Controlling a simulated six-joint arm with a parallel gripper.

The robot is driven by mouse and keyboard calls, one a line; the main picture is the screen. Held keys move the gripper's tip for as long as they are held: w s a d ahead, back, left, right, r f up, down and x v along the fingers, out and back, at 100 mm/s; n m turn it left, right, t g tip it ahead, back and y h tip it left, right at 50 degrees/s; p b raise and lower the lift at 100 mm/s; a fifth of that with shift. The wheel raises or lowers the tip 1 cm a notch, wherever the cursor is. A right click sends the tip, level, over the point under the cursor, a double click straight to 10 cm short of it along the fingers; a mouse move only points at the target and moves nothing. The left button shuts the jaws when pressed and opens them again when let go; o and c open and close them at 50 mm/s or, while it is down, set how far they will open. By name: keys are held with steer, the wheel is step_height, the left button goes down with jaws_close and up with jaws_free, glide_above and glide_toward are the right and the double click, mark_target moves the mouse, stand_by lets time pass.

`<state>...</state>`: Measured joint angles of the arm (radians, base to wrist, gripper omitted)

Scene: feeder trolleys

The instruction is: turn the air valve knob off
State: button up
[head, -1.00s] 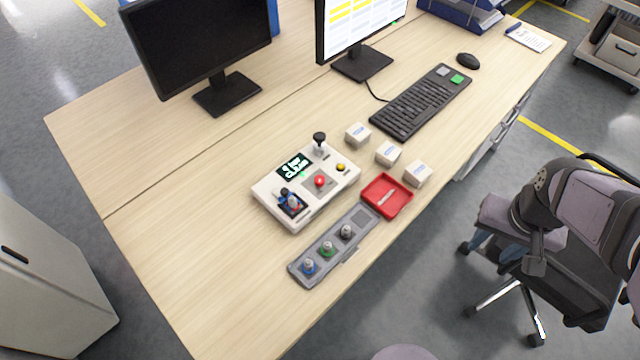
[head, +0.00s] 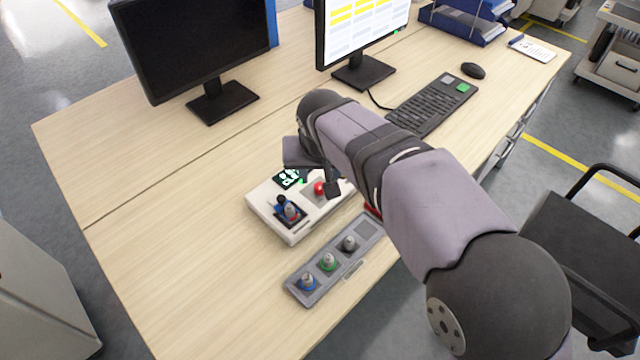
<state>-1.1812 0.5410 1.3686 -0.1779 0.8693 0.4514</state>
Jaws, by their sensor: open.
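The white control box (head: 291,233) sits on the wooden desk, with a lit screen (head: 288,178), a red button (head: 319,188) and a blue-and-red fitting (head: 288,211) on top. A black knob on a short stem stood at its far corner a second ago; my arm and gripper now cover that corner, so the knob is hidden. I cannot tell for sure that it is the air valve knob. My gripper (head: 322,176) is open over the far part of the box, a dark fingertip showing beside the red button. I see no contact with the knob.
A grey tray (head: 313,292) with three small knob-like pieces lies in front of the box. A red tray (head: 373,211) is mostly behind my arm. Two monitors, a keyboard (head: 431,107) and a mouse (head: 473,71) stand farther back. The left desk area is clear.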

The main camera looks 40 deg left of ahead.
mark_target(320, 186)
steer(key=shift+p+x, duration=0.3)
steer(key=shift+x, duration=3.15)
steer(key=shift+d, duration=0.1)
jaws_close()
